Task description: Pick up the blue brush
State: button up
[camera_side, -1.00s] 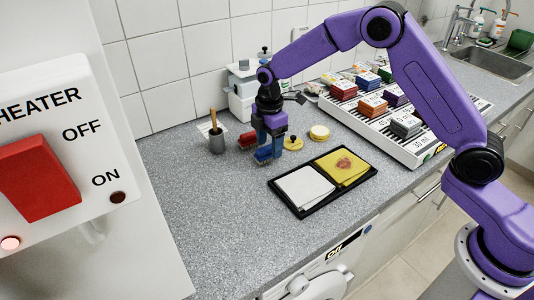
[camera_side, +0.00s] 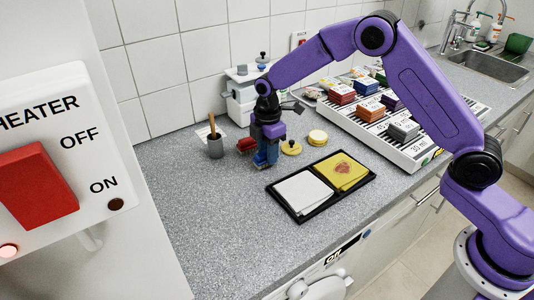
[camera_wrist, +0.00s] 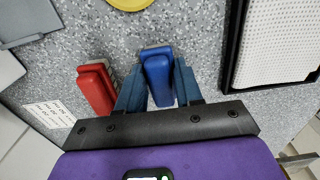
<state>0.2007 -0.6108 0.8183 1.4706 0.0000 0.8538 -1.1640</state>
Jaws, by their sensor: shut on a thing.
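The blue brush (camera_wrist: 157,75) is between the two fingers of my gripper (camera_wrist: 156,90) in the wrist view, and the fingers are shut on it. In the side view my gripper (camera_side: 266,155) points down at the counter left of the black tray, and the blue brush (camera_side: 259,161) shows low between its fingers. From the side I cannot tell whether the brush touches the counter. A red brush (camera_wrist: 97,88) lies beside my gripper, apart from it; it also shows in the side view (camera_side: 246,145).
A black tray (camera_side: 304,215) with a white and a yellow cloth lies to the right. A grey pot (camera_side: 215,148) with a wooden-handled tool stands left. Round yellow lids (camera_side: 291,148) lie close by. A white rack (camera_side: 417,160) of coloured blocks stands behind right. The front counter is clear.

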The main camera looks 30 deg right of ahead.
jog(key=shift+r, duration=0.35)
notch_tip(320, 180, up, 2)
jog(key=shift+w+r, duration=0.1)
jog(key=s+d+r, duration=0.3)
jog(key=s+r, duration=0.6)
jog(key=s, duration=0.4)
jog(key=shift+s+d+r, duration=0.35)
jog(key=shift+d+r, duration=0.05)
